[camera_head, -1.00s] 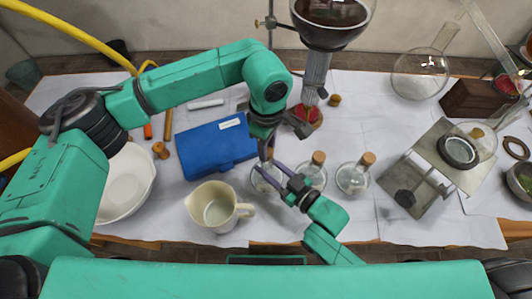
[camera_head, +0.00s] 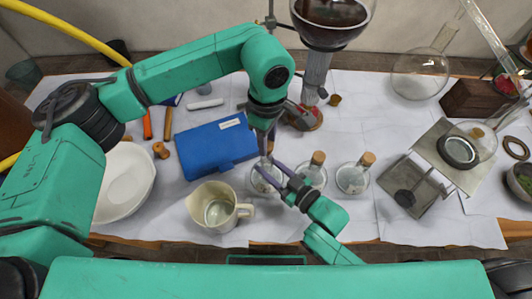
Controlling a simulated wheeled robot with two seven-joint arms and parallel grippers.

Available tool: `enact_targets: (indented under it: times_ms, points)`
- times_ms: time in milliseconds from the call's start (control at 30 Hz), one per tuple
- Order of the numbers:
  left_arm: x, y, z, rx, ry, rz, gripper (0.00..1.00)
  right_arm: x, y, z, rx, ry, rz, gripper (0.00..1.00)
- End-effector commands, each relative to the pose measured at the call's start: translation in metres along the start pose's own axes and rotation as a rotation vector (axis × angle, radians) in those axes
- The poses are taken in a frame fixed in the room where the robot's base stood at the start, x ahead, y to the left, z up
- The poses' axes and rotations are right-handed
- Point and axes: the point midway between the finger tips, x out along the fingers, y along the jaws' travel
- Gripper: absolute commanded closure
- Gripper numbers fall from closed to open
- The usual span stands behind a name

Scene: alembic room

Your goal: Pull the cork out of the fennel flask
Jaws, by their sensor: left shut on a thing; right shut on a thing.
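Three small glass flasks stand in a row near the table's front. The left flask (camera_head: 264,184) has both my grippers at it; no label can be read. My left gripper (camera_head: 266,151) points down over this flask and is shut on its cork (camera_head: 271,146), which shows only as a bit of brown between the fingers. My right gripper (camera_head: 277,169) reaches in from the front and is shut on the flask around its neck. The fingers hide the flask's mouth, so I cannot tell whether the cork is clear of it. The middle flask (camera_head: 313,176) and right flask (camera_head: 353,179) are corked.
A cream jug (camera_head: 209,211) stands close at front left, with a blue box (camera_head: 212,147) behind it. A white bowl (camera_head: 124,186) is further left. A metal stand (camera_head: 435,165) is at right. Bare white cloth lies between the right flask and the stand.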

Motion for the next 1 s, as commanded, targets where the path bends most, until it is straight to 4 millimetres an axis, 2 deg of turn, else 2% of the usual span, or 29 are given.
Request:
enact_targets:
  times_ms: [167, 200, 267, 667, 767, 1000]
  points:
    - [0.000, 0.000, 0.000, 0.000, 0.000, 0.000, 1.00, 0.000, 0.000, 0.001, 0.000, -0.003, 0.000, 1.00]
    - [0.000, 0.000, 0.000, 0.000, 0.000, 0.000, 1.00, 0.000, 0.000, 0.000, 0.000, 0.000, 0.000, 0.46]
    - [0.000, 0.000, 0.000, 0.000, 0.000, 0.000, 1.00, 0.000, 0.000, 0.000, 0.000, 0.000, 0.000, 0.23]
    - [0.001, 0.000, 0.000, 0.000, 0.000, 0.000, 1.00, -0.006, 0.000, 0.002, 0.001, -0.004, 0.000, 0.22]
    - [0.003, 0.000, 0.000, 0.000, 0.000, 0.000, 1.00, -0.021, 0.000, 0.004, 0.001, -0.007, 0.000, 0.22]
    - [0.007, 0.000, 0.000, 0.000, 0.000, 0.000, 1.00, -0.085, -0.001, 0.004, 0.003, -0.008, -0.002, 0.22]
